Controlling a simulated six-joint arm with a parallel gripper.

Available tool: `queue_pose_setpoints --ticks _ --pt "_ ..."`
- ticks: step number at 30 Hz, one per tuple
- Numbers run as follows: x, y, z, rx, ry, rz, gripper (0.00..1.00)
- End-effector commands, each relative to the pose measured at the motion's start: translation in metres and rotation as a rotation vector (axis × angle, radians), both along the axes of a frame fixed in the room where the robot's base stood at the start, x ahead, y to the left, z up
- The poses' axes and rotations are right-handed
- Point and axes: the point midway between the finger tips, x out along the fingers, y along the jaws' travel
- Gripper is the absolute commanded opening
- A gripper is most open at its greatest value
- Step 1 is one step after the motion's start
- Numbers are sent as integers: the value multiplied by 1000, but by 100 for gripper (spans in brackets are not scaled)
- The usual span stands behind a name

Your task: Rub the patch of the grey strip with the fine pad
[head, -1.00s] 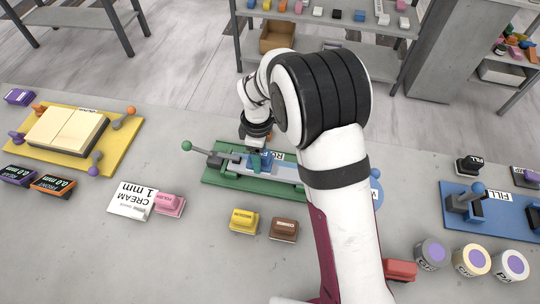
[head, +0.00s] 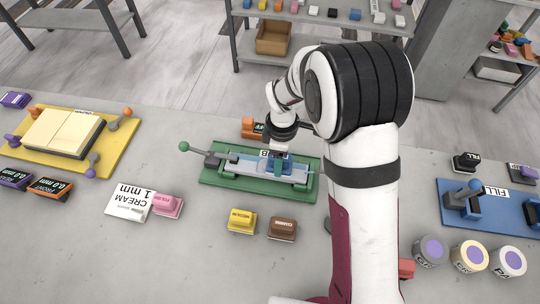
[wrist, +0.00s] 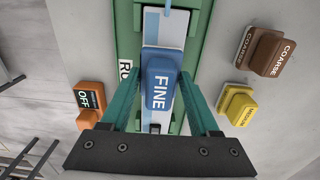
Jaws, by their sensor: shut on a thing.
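My gripper (head: 279,157) is shut on the blue fine pad (wrist: 160,84), whose FINE label shows in the wrist view between the two green fingers. The pad is over the grey strip (head: 241,166), lengthwise along it, and looks to be on or very near its surface. The strip (wrist: 164,30) lies in the green fixture (head: 222,184), with a clamp (head: 214,159) at its left end. The patch cannot be made out; the pad and gripper may cover it.
Behind the fixture is an orange block (head: 248,127) labelled OFF. In front lie a yellow MEDIUM pad (head: 242,221), a brown COARSE pad (head: 282,228) and a pink pad (head: 167,205). A yellow fixture (head: 115,155) stands left, a blue one (head: 449,216) right.

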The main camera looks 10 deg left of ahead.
Motion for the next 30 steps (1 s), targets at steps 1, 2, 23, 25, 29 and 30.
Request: queue_pose_setpoints --ticks 1,2,23,25,29,30 --pt "-2 -2 -2 -4 6 1 17" --pt "-2 -2 -2 -4 6 1 17" --pt "-1 -1 59 -3 4 1 17" --pt "-1 -1 59 -3 5 1 17" --pt "-1 -1 59 -3 4 1 17" --pt "-1 -1 60 -3 4 1 17"
